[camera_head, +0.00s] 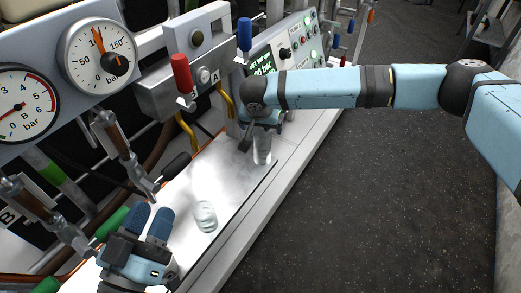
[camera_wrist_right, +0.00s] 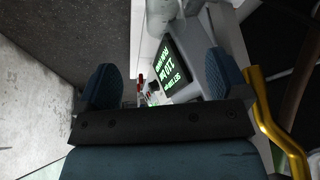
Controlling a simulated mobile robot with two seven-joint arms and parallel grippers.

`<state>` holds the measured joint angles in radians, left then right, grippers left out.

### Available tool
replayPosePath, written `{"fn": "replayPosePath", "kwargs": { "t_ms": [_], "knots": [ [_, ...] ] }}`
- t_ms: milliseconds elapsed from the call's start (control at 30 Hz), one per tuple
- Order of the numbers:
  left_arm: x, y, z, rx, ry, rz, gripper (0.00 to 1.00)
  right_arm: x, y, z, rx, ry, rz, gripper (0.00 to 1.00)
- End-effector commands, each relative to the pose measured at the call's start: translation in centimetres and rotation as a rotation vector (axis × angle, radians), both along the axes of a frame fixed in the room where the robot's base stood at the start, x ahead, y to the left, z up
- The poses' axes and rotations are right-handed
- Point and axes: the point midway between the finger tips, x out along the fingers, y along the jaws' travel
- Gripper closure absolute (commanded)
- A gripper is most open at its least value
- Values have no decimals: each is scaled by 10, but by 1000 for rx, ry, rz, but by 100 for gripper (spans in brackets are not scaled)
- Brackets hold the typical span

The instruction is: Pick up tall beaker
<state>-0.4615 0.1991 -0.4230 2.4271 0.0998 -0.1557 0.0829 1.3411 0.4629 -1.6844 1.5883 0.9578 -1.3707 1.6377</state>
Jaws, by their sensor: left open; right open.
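The tall beaker (camera_head: 262,150), a clear glass cylinder, stands upright on the metal plate near its far right corner. My right gripper (camera_head: 258,125) is just above it and hides its upper part. In the right wrist view, the two fingers of this gripper (camera_wrist_right: 160,88) are spread apart with nothing gripped between them. I cannot tell whether a finger touches the beaker. A shorter glass beaker (camera_head: 205,217) stands nearer on the plate. My left gripper (camera_head: 149,220) is open and empty at the lower left, left of the short beaker.
The metal plate (camera_head: 185,205) is otherwise mostly bare. Behind it are pressure gauges (camera_head: 100,55), a red-handled valve (camera_head: 181,75), yellow pipes (camera_head: 226,100) and a control panel with a green display (camera_wrist_right: 178,62). Dark floor (camera_head: 370,190) lies right of the bench.

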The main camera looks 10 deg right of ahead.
Motion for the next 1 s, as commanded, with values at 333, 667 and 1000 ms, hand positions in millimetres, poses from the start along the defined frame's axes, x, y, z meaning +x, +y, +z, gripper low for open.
{"fn": "replayPosePath", "kwargs": {
  "t_ms": [333,667,1000],
  "knots": [
    [3,-3,-36,46,92,-28,57,23,-10,-61,-4,0,-4,7],
    [4,-5,-57,76,150,-48,57,36,-12,-87,-4,-2,-1,7],
    [3,-7,-91,135,254,-86,57,54,-14,-122,-3,-2,-1,7]
  ]
}}
